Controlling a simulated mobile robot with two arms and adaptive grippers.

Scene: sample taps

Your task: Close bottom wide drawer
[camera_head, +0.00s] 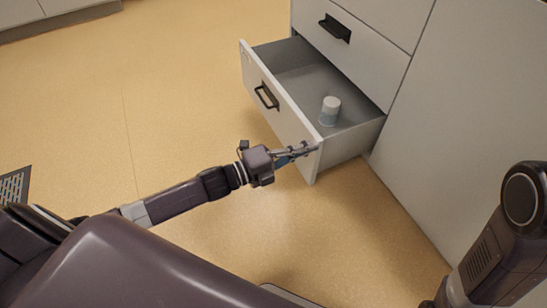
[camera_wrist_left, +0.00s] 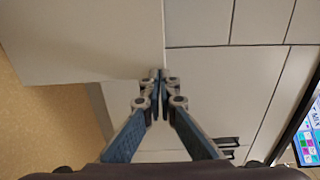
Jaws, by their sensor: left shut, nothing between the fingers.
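The bottom wide drawer (camera_head: 288,118) is pulled well out of the white cabinet in the head view. Its front panel carries a dark handle (camera_head: 266,97). A small white and blue container (camera_head: 330,111) stands inside it. My left gripper (camera_head: 313,149) is shut and empty, its tips at the drawer front's near right end; whether they touch it I cannot tell. In the left wrist view the closed fingertips (camera_wrist_left: 158,76) point at pale panels, one of them large at upper left. My right gripper is out of view.
The drawer above (camera_head: 350,45) is shut, with a dark handle (camera_head: 335,28). A plain cabinet side (camera_head: 455,110) stands to the right. Open yellow floor (camera_head: 170,90) lies left of the drawer. A coloured screen (camera_wrist_left: 308,130) shows at the wrist view's right edge.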

